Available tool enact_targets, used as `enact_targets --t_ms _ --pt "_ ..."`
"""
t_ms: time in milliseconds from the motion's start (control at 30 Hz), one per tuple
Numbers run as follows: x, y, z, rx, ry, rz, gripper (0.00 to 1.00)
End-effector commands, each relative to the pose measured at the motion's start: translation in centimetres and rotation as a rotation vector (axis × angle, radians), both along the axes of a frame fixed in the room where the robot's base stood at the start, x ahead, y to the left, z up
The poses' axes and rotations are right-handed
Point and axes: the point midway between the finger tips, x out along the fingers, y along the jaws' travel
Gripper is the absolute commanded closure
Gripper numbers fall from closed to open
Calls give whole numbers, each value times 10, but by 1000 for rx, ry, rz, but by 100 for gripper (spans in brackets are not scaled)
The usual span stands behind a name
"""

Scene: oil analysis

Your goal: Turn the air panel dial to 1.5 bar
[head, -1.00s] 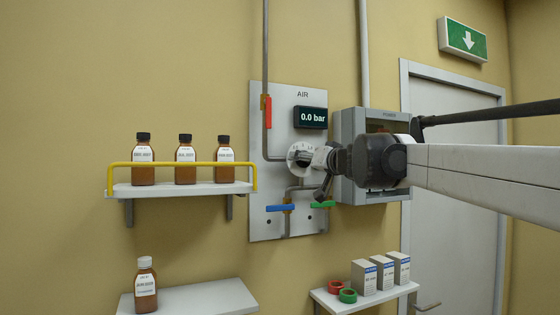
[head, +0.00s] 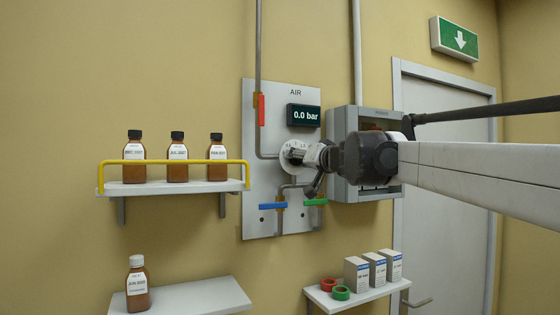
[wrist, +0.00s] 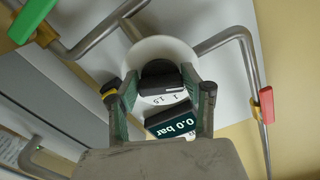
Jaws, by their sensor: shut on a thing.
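The air panel (head: 262,215) is a grey plate on the wall, marked AIR. Its display (head: 303,115) reads 0.0 bar; the display (wrist: 172,122) also shows in the wrist view. The white round dial (head: 290,163) sits below the display, partly hidden by my gripper. In the wrist view the dial (wrist: 150,48) has a black knob (wrist: 160,80) at its middle, with numbers including 1 and 1.5 on its face. My gripper (wrist: 160,88) is shut on the knob, one finger on each side; in the head view my gripper (head: 308,155) reaches it from the right.
A red-handled valve (head: 261,107) is above the dial. Blue (head: 273,206) and green (head: 315,202) handles are below it. A grey box (head: 345,190) is mounted right of the panel, close behind my arm. A shelf (head: 170,187) with brown bottles and a yellow rail is at left.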

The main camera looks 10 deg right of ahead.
Motion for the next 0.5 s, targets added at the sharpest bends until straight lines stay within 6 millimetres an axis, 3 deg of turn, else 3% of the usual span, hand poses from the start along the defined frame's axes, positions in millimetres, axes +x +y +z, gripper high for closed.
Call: enact_targets --t_ms 500 --pt "-1 2 2 424 124 0 84"
